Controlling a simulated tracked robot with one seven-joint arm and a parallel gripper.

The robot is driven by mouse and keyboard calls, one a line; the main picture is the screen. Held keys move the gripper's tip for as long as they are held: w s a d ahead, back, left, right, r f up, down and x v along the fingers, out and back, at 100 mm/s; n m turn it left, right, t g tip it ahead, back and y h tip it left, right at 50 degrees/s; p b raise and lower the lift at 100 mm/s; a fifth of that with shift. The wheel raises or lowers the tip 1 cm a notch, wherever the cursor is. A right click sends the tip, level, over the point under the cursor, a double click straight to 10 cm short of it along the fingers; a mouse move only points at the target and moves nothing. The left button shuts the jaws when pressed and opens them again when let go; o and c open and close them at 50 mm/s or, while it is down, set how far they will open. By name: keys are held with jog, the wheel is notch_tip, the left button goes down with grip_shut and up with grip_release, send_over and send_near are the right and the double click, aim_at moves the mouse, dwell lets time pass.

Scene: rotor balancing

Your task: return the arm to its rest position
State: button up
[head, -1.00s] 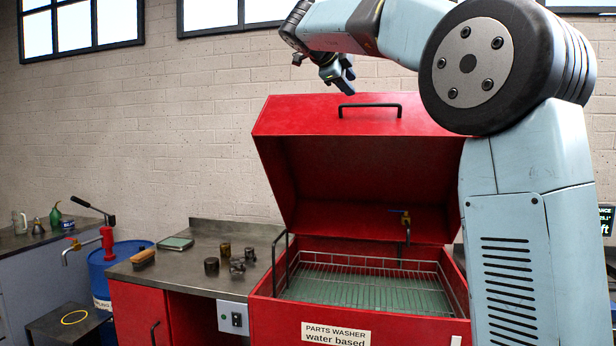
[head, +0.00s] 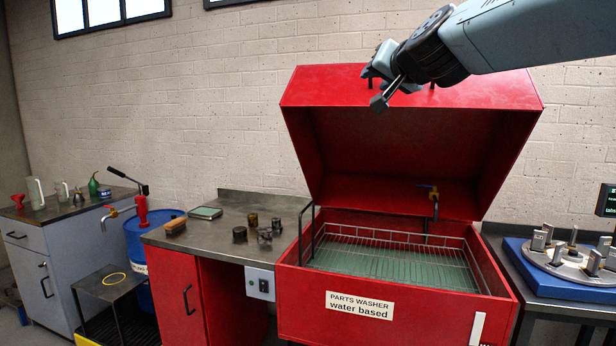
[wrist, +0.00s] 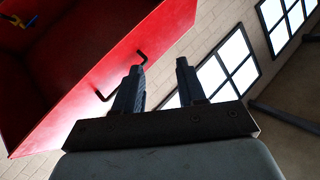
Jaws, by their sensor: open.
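My gripper (head: 378,84) is at the upper middle of the head view, in front of the raised lid of the red parts washer. Its fingers point down and to the left. In the wrist view my gripper (wrist: 160,80) shows two dark fingers spread apart with nothing between them. My arm (head: 530,35) reaches in from the upper right of the head view. The red lid (wrist: 100,70) and its dark handle appear beyond the fingers in the wrist view.
The parts washer (head: 390,320) stands open with an empty wire basket (head: 400,262). A metal bench (head: 215,243) with small parts is left of it. A blue-based fixture (head: 560,280) stands at right. A blue drum (head: 150,240) is further left.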

jog(key=s+d+f+n+g+h, duration=0.1)
jog(key=s+d+f+g, duration=0.2)
jog(key=s+f, duration=0.5)
jog(key=s+d+f+n+g+h, duration=0.1)
jog(key=s+d+f+g, duration=0.2)
jog(key=s+f, duration=0.4)
jog(key=s+d+f+n+g+h, duration=0.1)
jog(key=s+d+f+g, duration=0.2)
jog(key=f, duration=1.3)
jog(key=s+g, duration=0.2)
jog(key=s, duration=0.3)
jog(key=shift+s+h, duration=0.3)
jog(key=shift+s, duration=0.05)
